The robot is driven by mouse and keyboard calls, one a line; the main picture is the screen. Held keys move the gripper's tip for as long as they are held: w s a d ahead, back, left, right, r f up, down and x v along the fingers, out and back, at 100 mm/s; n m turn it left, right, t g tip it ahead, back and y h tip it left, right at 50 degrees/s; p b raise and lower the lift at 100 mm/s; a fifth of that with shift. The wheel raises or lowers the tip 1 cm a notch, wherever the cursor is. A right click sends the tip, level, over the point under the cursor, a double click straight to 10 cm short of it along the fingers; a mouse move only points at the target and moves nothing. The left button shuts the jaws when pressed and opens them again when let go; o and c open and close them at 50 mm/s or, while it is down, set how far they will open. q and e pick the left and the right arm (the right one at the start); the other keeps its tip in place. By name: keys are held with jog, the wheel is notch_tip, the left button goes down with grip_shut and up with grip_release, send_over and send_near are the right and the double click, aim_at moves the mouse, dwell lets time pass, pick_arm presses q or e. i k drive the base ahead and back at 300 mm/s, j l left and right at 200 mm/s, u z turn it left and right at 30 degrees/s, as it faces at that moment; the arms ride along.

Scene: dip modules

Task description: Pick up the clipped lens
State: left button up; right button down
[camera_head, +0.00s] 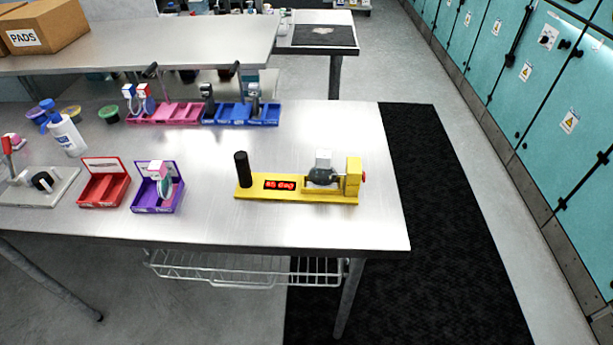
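No gripper shows in the head view. A dark round lens (321,177) with a white clip block (323,158) on top sits at the right part of a yellow device (258,194), beside its yellow upright. Another lens-like disc (166,187) under a white and pink clip (156,168) stands in a purple open box (146,203) at the left front. More clipped pieces stand at the pink tray (175,116) and the blue tray (235,115) at the back. The picture does not settle which one is the clipped lens.
The yellow device has a black post (242,169) and a red display (280,185). A red open box (103,190), a white bottle (68,136) and a lever stand (40,185) are at the left. The metal table (365,225) is clear at the front right.

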aim_at(319, 175)
jog(key=k+j, duration=0.2)
jog(key=j, duration=0.15)
jog(key=k+j, duration=0.2)
jog(key=j, duration=0.15)
jog(key=k+j, duration=0.15)
jog(key=j, duration=0.2)
jog(key=z, duration=0.05)
